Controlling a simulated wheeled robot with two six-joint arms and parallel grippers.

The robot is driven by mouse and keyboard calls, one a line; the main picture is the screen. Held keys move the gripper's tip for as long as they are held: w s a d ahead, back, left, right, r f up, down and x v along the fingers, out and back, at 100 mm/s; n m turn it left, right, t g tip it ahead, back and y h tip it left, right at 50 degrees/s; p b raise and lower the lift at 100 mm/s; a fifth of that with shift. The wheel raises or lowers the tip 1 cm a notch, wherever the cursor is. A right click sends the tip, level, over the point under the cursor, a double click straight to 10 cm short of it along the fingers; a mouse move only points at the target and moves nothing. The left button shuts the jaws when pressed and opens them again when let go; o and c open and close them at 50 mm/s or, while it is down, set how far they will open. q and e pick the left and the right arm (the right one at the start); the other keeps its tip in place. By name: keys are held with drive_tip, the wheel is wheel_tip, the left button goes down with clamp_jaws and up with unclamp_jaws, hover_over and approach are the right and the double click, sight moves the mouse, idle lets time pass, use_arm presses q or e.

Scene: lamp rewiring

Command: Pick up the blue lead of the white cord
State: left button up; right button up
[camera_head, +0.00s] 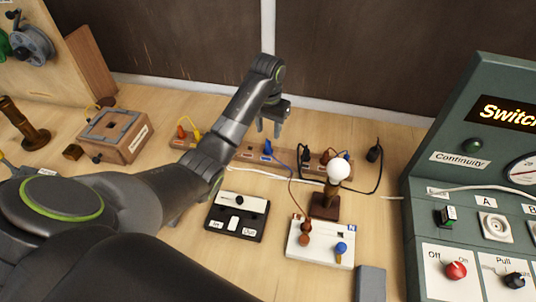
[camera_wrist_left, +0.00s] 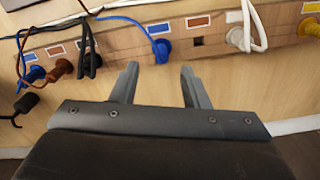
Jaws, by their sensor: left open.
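My left gripper (camera_head: 269,129) is open and empty, over the back side of the long wooden terminal strip (camera_head: 318,157). In the left wrist view its fingertips (camera_wrist_left: 160,69) point at a blue lead (camera_wrist_left: 162,49) seated in the strip, just beyond the gap between them. This blue lead also shows in the head view (camera_head: 267,149), just below the fingers. White cord (camera_wrist_left: 252,22) loops over the strip to its right in the wrist view. Whether this blue lead joins the white cord cannot be told. My right gripper is not in view.
Brown and black leads and another blue lead (camera_wrist_left: 30,103) crowd the strip. A lamp with a white bulb (camera_head: 339,170), a black switch box (camera_head: 238,216) and a white terminal block (camera_head: 320,246) stand in front. A green tester panel (camera_head: 470,140) is at right.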

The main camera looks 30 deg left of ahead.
sight(268, 142)
use_arm(q)
wheel_tip(268, 142, down, 3)
drive_tip(key=shift+w+b, duration=0.1)
drive_tip(key=shift+b, duration=0.9)
drive_tip(key=shift+f+p, duration=0.3)
wheel_tip(268, 142, down, 4)
drive_tip(key=shift+w+a+r+p, duration=0.15)
drive_tip(key=shift+r+p, duration=0.1)
drive_tip(key=shift+p, duration=0.3)
drive_tip(key=shift+f, duration=0.5)
drive_tip(key=c, duration=0.8)
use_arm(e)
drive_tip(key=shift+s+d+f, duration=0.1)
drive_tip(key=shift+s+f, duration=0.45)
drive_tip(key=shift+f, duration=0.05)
use_arm(q)
drive_tip(key=shift+o, duration=0.2)
